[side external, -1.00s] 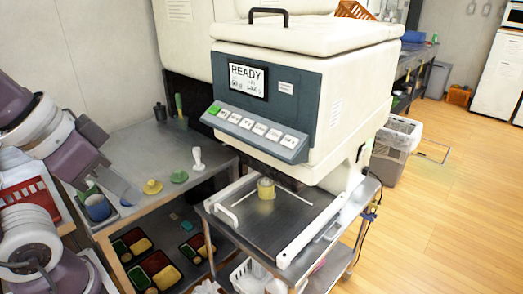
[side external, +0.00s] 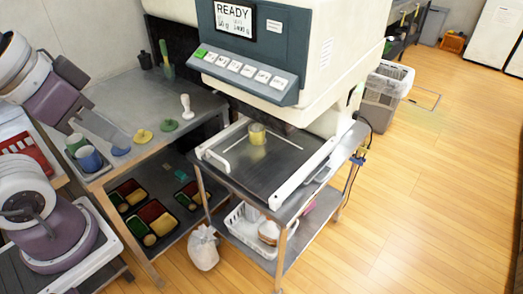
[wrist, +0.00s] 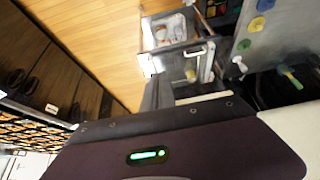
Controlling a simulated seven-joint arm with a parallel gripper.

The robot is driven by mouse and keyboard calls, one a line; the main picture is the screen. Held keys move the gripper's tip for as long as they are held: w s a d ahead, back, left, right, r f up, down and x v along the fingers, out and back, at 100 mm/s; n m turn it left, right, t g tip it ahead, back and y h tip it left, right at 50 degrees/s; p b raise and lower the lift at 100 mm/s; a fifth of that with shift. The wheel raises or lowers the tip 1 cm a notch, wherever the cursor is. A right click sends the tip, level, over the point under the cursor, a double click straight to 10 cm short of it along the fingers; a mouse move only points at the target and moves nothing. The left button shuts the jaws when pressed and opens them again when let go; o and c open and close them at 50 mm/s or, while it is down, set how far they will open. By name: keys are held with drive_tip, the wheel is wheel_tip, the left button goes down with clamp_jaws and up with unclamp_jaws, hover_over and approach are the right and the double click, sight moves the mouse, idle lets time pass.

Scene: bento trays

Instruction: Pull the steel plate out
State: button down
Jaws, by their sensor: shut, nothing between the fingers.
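The steel plate (side external: 275,170) is a flat dark grey sheet on the cart under the white machine. It has a white handle (side external: 217,160) at its near left edge. A yellow cylinder (side external: 257,137) stands on it towards the back. The plate also shows small in the wrist view (wrist: 176,65), with the handle (wrist: 208,62) at its right. My gripper (side external: 124,141) is at the left, over the side counter, well apart from the plate and handle. It is shut and empty. Its dark fingers (wrist: 158,92) show in the wrist view.
The machine (side external: 310,80) overhangs the plate's back, with a white rail (side external: 305,175) along its right side. The left counter (side external: 185,110) holds coloured stamps and cups. Bento trays (side external: 150,215) lie on its shelf. A white basket (side external: 250,235) is below the plate.

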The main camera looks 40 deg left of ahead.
idle(0.3)
drive_tip(key=c, duration=2)
unclamp_jaws()
drive_tip(key=o, duration=0.5)
drive_tip(key=w+a+n, duration=0.1)
drive_tip(key=w, duration=0.2)
drive_tip(key=w+a+f+n, duration=0.1)
drive_tip(key=w+a, duration=0.1)
drive_tip(key=w, duration=0.1)
drive_tip(key=w+a+n+g+y, duration=0.1)
drive_tip(key=w, duration=0.2)
drive_tip(key=shift+w+a+f+n, duration=0.15)
drive_tip(key=shift+w+a+n, duration=0.25)
drive_tip(key=n+g+h, duration=0.1)
drive_tip(key=n+g, duration=0.1)
drive_tip(key=n, duration=1.2)
hover_over(218, 157)
drive_tip(key=s, duration=0.2)
drive_tip(key=s+f+x, duration=0.1)
drive_tip(key=s+x, duration=0.2)
drive_tip(key=x, duration=1)
drive_tip(key=s+x, duration=0.3)
drive_tip(key=x, duration=1.7)
drive_tip(key=shift+w+f, duration=0.15)
drive_tip(key=shift+c, duration=0.3)
